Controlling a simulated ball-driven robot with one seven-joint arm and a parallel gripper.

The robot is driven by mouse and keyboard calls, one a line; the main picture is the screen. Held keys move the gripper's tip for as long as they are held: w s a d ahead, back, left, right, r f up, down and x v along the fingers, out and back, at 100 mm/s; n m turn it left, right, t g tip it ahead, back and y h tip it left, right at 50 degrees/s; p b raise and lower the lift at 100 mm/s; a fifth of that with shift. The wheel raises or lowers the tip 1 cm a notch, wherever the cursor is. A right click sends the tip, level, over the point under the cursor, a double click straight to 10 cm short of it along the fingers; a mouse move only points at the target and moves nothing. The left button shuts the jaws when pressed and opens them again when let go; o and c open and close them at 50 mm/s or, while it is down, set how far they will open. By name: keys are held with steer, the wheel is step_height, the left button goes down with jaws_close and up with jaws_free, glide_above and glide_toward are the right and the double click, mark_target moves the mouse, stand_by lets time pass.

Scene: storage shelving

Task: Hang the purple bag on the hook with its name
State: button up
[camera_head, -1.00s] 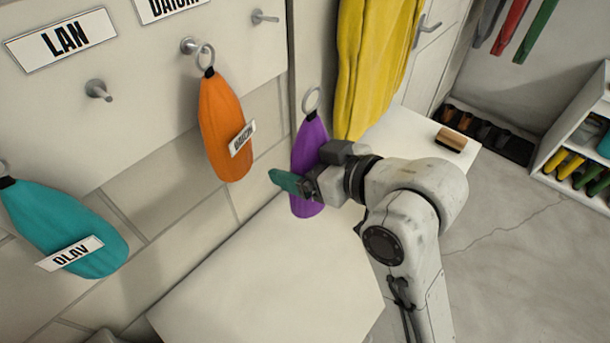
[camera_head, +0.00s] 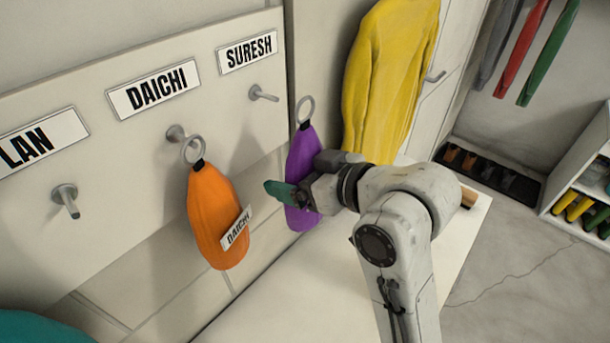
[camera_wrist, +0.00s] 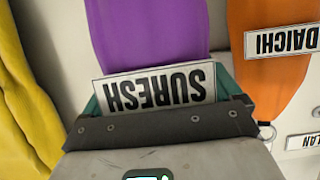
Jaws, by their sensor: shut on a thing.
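The purple bag (camera_head: 303,160) hangs upright in my gripper (camera_head: 297,192), with its grey ring (camera_head: 305,108) at the top. My gripper is shut on the lower part of the bag. In the wrist view the purple bag (camera_wrist: 145,35) carries a tag (camera_wrist: 154,88) reading SURESH, upside down in that picture, between the fingers. The SURESH sign (camera_head: 247,54) is on the wall board, with an empty hook (camera_head: 263,94) below it. The bag's ring is to the right of that hook and apart from it.
The orange DAICHI bag (camera_head: 213,215) hangs by its ring at the DAICHI hook (camera_head: 178,134), left of the purple bag. The LAN hook (camera_head: 66,200) is empty. A yellow coat (camera_head: 388,80) hangs behind on the right. A pale bench top (camera_head: 300,290) lies below.

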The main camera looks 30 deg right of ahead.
steer(key=w, duration=0.1)
steer(key=w+a+b, duration=0.1)
steer(key=w, duration=0.1)
steer(key=w+a+b, duration=0.1)
steer(key=w, duration=0.1)
steer(key=shift+w+f, duration=0.25)
steer(key=shift+f, duration=0.05)
stand_by(0.4)
steer(key=shift+w+r, duration=0.1)
steer(key=shift+w, duration=0.05)
stand_by(0.3)
